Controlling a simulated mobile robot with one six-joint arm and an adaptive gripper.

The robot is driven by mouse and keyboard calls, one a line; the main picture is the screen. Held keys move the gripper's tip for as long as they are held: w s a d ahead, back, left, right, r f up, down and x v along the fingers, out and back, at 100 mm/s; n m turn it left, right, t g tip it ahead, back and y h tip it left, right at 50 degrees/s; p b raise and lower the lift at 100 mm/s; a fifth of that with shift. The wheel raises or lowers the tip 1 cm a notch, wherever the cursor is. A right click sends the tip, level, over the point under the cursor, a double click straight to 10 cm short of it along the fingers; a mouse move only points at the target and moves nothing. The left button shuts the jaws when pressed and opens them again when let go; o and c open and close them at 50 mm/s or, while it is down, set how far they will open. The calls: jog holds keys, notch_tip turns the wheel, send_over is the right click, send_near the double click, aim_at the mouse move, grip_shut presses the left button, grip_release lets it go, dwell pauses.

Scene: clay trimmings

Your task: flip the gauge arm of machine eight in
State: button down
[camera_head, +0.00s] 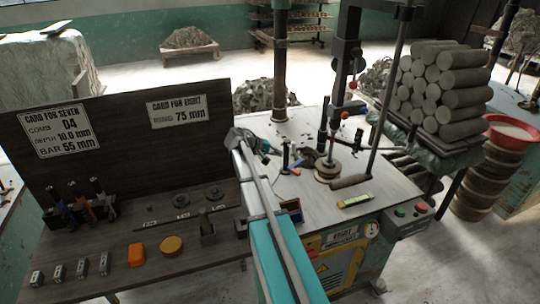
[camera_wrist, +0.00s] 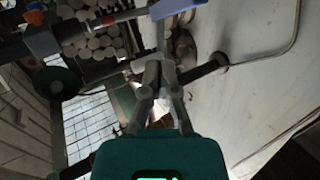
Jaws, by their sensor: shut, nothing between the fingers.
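Machine eight has a pale worktop (camera_head: 345,135) and a yellow front panel under an EIGHT plate (camera_head: 342,232). A small upright blue piece (camera_head: 285,158) stands on the worktop beside my gripper, with an orange-red piece near its foot; it looks like part of the gauge arm, but its pose is hard to tell. My gripper (camera_head: 275,152) is small and partly hidden by my arm, just left of the blue piece. In the wrist view my gripper (camera_wrist: 158,72) is shut and empty. A blue part (camera_wrist: 175,8) on a grey rod lies just beyond its tips; I cannot tell if they touch.
A round clay-coloured disc (camera_head: 328,170) and a brown-handled tool (camera_head: 350,181) lie right of the blue piece. A dark upright column (camera_head: 345,60) rises behind. Clay rolls (camera_head: 440,85) are stacked at right. A dark bench (camera_head: 150,240) with two cards stands left.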

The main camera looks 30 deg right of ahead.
aim_at(298, 158)
jog(key=b+x, duration=0.3)
jog(key=x, duration=0.5)
dwell(0.4)
